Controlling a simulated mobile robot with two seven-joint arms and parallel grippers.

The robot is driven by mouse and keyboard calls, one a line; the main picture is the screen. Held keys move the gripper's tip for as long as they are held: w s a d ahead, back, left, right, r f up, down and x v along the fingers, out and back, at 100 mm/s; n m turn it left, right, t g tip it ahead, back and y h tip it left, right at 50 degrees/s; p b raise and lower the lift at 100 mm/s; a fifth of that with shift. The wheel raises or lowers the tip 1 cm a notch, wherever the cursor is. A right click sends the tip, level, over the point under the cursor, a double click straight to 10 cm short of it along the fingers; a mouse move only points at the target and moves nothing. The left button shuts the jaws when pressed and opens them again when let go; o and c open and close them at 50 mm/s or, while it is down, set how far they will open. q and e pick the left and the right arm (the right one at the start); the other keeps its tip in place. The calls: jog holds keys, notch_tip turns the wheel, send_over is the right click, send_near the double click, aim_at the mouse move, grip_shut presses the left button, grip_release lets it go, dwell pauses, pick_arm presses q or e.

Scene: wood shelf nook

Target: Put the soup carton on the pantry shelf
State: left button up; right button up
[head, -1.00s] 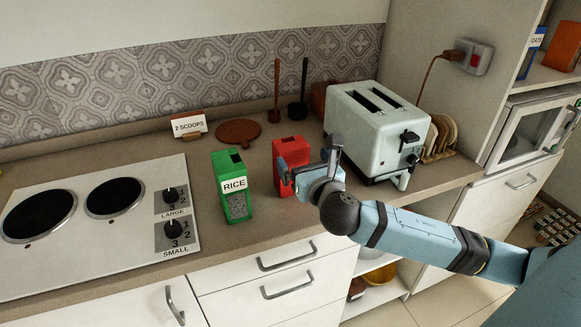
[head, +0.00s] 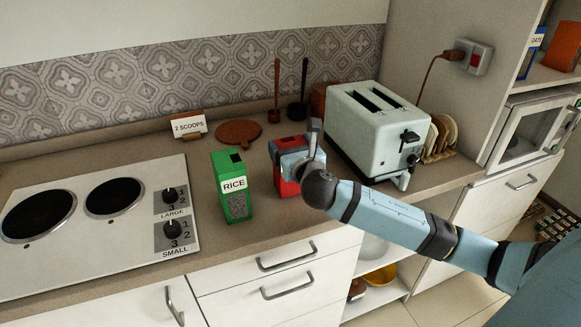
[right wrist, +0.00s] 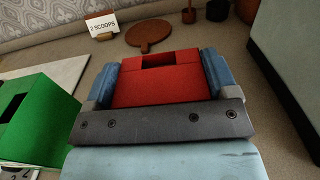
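A red carton (head: 285,186) stands upright on the counter between the green rice box and the toaster; no label on it is readable. It also shows in the right wrist view (right wrist: 160,88). My right gripper (head: 292,151) is at its upper part, one finger on each side. In the right wrist view the fingers (right wrist: 162,80) lie close along both sides of the carton; whether they press on it is unclear. The gripper hides part of the carton in the head view. A shelf (head: 545,78) at the upper right holds a blue box and an orange box. My left gripper is out of view.
The green rice box (head: 236,205) stands close left of the carton. A pale toaster (head: 362,135) stands close right, with a bread rack (head: 441,136) behind it. A microwave (head: 530,132) sits below the shelf. The counter's front is clear.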

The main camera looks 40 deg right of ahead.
jog(key=shift+r, duration=0.1)
jog(key=c, duration=1.2)
